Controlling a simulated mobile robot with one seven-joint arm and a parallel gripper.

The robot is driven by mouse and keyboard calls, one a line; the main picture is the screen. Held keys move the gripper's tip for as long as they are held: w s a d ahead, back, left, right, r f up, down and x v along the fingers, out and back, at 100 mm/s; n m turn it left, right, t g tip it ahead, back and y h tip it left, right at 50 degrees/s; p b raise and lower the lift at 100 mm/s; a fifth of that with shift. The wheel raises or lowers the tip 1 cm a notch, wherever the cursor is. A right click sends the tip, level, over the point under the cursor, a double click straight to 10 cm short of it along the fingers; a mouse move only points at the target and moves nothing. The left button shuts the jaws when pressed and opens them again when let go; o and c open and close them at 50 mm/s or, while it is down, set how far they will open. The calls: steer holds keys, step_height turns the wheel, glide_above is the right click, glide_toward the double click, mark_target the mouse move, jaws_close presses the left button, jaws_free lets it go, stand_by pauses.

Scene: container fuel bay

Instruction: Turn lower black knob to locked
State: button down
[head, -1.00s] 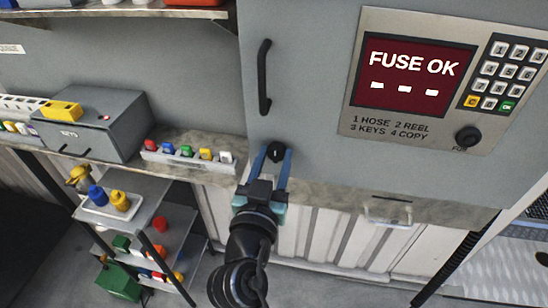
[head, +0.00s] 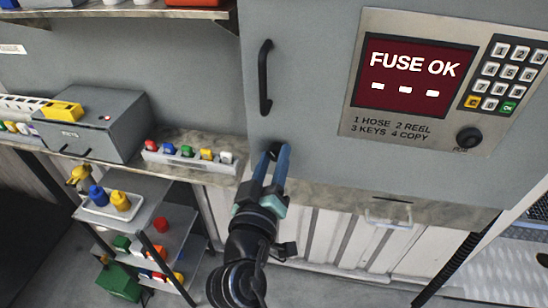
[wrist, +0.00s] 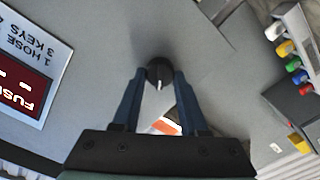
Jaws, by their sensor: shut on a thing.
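The lower black knob (head: 274,149) is low on the grey cabinet door (head: 310,110), below the black bar handle (head: 265,77). It also shows in the wrist view (wrist: 158,68), with a short white mark on its face pointing down in that picture. My gripper (head: 277,156) reaches up to it from below and is shut on it. In the wrist view the blue fingers (wrist: 160,76) have their tips on either side of the knob. In the head view the fingers partly cover it. I see no locked marking beside it.
To the right, a panel has a red screen (head: 414,78) reading FUSE OK, a keypad (head: 497,75) and another black knob (head: 468,137). To the left stand a rack of coloured items (head: 187,160), a grey box (head: 105,130) and a shelf cart (head: 150,215).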

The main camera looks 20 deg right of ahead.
steer(key=n+p, duration=0.1)
steer(key=n, duration=0.4)
steer(key=shift+a+n, duration=0.1)
steer(key=shift+n, duration=0.2)
steer(key=n+p, duration=0.2)
steer(key=n, duration=0.3)
steer(key=shift+f, duration=0.1)
steer(key=shift+n, duration=0.3)
steer(key=shift+c, duration=2.2)
jaws_free()
